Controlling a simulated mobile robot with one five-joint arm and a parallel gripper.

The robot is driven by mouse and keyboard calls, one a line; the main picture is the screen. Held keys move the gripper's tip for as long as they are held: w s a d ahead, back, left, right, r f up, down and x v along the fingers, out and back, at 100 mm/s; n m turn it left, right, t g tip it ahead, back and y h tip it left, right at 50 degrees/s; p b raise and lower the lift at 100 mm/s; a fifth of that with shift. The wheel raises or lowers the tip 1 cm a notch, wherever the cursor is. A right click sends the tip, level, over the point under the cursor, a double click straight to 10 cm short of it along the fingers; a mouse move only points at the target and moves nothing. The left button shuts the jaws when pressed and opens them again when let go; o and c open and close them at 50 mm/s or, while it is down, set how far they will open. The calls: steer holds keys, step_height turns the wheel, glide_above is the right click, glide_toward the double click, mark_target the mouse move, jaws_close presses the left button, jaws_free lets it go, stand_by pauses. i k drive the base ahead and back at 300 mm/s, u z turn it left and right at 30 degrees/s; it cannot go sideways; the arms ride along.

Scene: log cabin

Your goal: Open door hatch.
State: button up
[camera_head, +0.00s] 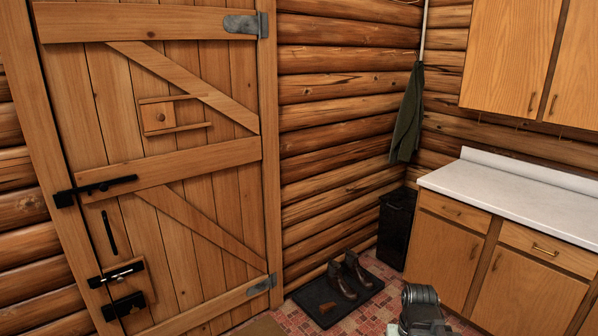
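The wooden plank door (233,205) stands shut at the left. The hatch (157,117) is a small square wooden panel with a small round knob, in the door's upper half. It sits at the left end between an upper rail (168,99) and a lower rail (181,129). Bare door planks show between the rails to its right, and no opening is visible. A dark grey part of my arm (420,308) shows at the bottom right, far from the hatch. My gripper's fingers cannot be made out.
Black latches (95,190) and bolts (118,271) are on the door's left edge. Shoes (343,278) stand on a dark mat (318,301) by the log wall. A black bin (396,228) and a white-topped cabinet (515,195) are at the right. Some tiled floor is clear.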

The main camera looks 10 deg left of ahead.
mark_target(159, 116)
steer(key=i, duration=1.85)
steer(key=u, duration=3.45)
steer(key=i, duration=1)
steer(key=z, duration=0.05)
